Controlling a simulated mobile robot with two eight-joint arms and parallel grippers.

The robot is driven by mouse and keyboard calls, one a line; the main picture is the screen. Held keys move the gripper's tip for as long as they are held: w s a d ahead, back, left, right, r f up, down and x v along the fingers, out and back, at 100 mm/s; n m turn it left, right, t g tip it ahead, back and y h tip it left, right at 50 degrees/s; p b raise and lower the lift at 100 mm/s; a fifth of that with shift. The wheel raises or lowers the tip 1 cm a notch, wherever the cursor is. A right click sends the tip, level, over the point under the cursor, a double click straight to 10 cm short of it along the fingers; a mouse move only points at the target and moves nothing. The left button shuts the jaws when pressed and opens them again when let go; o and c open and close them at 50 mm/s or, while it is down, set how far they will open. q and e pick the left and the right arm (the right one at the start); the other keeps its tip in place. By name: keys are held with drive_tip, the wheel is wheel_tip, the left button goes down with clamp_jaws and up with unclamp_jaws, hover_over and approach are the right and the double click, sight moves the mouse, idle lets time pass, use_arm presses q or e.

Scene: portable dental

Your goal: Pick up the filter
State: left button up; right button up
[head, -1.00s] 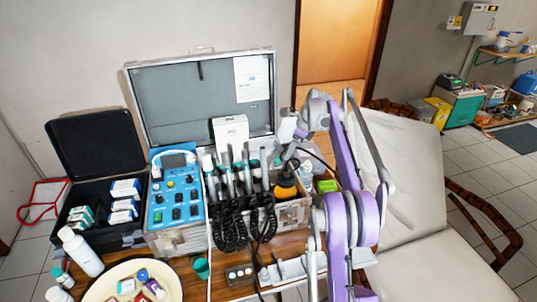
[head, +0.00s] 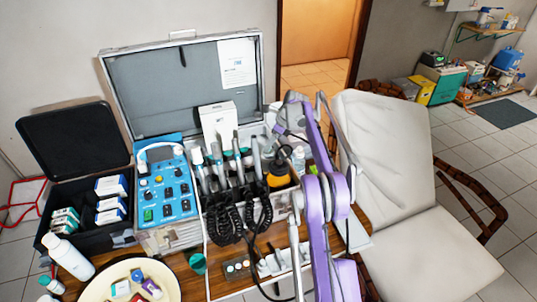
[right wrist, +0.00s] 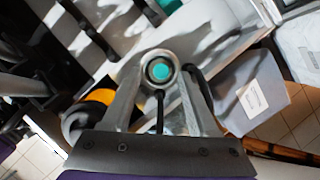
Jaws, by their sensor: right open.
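I cannot tell for sure which thing is the filter. In the right wrist view a round metal part with a teal centre (right wrist: 160,71) sits between the fingers of my right gripper (right wrist: 162,82); it may be the filter. The fingers are open on either side of it, and I cannot tell whether they touch it. A dark cord runs from it towards the palm. In the head view my right gripper (head: 276,134) is over the right side of the open case, largely hidden by its own arm. My left gripper is not in view.
An orange bottle (head: 279,176) stands close below the right gripper. Dental handpieces with coiled black hoses (head: 225,222) and a blue control unit (head: 166,192) stand to the left. A white box (head: 217,124) is behind. The case lid (head: 150,90) stands open at the back.

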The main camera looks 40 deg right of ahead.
drive_tip(key=shift+x, duration=0.95)
drive_tip(key=shift+w, duration=0.15)
drive_tip(key=shift+r, duration=0.1)
drive_tip(key=shift+c, duration=0.3)
clamp_jaws()
